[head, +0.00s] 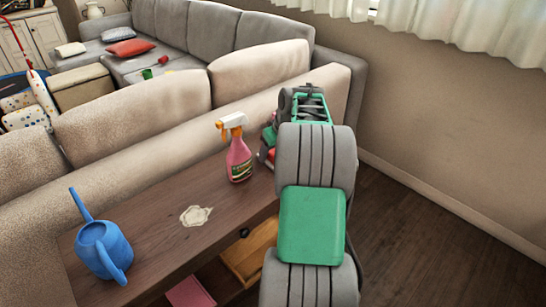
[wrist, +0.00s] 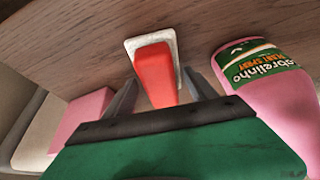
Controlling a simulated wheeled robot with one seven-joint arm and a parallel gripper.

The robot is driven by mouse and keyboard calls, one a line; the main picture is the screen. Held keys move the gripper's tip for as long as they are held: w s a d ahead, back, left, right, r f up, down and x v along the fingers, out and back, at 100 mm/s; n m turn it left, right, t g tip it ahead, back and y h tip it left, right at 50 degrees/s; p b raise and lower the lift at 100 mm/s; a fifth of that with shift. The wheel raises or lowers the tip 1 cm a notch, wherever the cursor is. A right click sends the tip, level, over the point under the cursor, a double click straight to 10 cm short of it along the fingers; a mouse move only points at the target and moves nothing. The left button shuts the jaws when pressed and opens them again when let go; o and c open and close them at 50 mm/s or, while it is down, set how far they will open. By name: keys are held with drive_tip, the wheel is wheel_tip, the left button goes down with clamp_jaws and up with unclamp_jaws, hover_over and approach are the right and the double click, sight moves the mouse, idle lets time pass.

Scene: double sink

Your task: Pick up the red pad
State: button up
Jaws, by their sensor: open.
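The red pad (wrist: 154,72) is a red block on a pale white backing, seen in the wrist view against the brown wooden table top. My gripper (wrist: 160,80) is open, with one dark finger on each side of the red block. Whether either finger touches it cannot be told. In the head view my arm hides most of this spot; a small red patch (head: 271,154) shows beside the arm and may be the pad.
A pink spray bottle (head: 239,158) stands close by; it fills the right of the wrist view (wrist: 270,85). A blue watering can (head: 103,249) stands at the table's left end. A pale stain (head: 196,215) lies between them. A sofa back (head: 140,120) borders the table.

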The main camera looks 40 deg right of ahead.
sight(273, 150)
drive_tip(key=shift+c, duration=0.2)
drive_tip(key=c, duration=1)
drive_tip(key=shift+r, duration=0.4)
wheel_tip(273, 150, up, 3)
drive_tip(key=shift+p, duration=0.8)
drive_tip(key=s+a+r+p, duration=0.2)
drive_tip(key=s+a+r, duration=0.7)
drive_tip(key=s, duration=0.2)
drive_tip(key=shift+r, duration=0.3)
drive_tip(key=shift+d, duration=0.1)
